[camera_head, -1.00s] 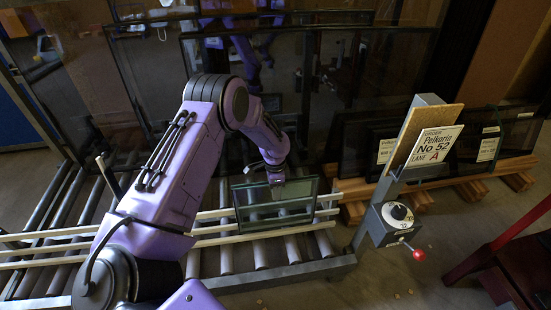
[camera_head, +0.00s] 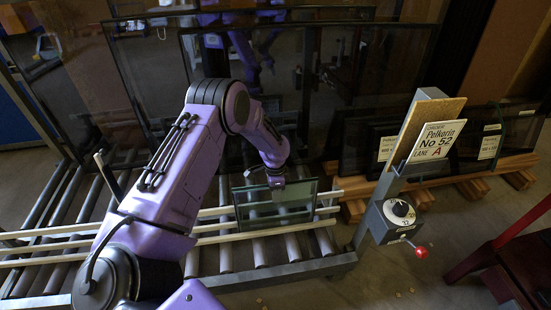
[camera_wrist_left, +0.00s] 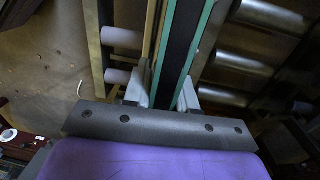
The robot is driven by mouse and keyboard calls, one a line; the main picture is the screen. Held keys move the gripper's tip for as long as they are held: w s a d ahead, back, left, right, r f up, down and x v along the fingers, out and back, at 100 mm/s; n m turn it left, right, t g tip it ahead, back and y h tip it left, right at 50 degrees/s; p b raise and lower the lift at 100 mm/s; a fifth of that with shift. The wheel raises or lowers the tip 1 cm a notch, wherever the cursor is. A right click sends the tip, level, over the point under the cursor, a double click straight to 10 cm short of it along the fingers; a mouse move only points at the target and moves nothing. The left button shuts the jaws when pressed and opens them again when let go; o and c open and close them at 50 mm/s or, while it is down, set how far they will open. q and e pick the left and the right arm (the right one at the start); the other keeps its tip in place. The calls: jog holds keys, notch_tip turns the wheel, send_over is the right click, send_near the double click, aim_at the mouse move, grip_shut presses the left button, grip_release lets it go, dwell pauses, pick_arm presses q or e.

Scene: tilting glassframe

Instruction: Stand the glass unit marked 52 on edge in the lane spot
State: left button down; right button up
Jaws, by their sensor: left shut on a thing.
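My left gripper (camera_head: 277,188) is shut on the top edge of a small glass unit (camera_head: 298,205). The unit stands upright on edge over the roller conveyor, among the pale wooden rails. I cannot tell whether its lower edge touches the rollers. In the left wrist view the fingers (camera_wrist_left: 162,92) are on both sides of the unit (camera_wrist_left: 182,45), which shows green edges and a dark middle. No number is readable on it. A card (camera_head: 436,140) reading "No 52" and "LANE A" is on a tilted board. My right gripper is not in view.
Roller conveyor (camera_head: 262,252) with wooden rails (camera_head: 210,239) runs across the front. A grey post holds a dial box (camera_head: 398,213) with a red knob (camera_head: 421,252). Large dark panes (camera_head: 390,65) stand behind. Labelled units (camera_head: 515,125) rest on timbers at the right.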

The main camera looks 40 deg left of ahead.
pick_arm(q)
jog(key=shift+w+f, duration=0.1)
jog(key=shift+f, duration=0.15)
dwell(0.5)
jog(key=c, duration=0.8)
grip_release()
jog(key=shift+f, duration=0.1)
jog(key=shift+a+r+p, duration=0.15)
jog(key=shift+r+p, duration=2.35)
jog(key=shift+r, duration=0.55)
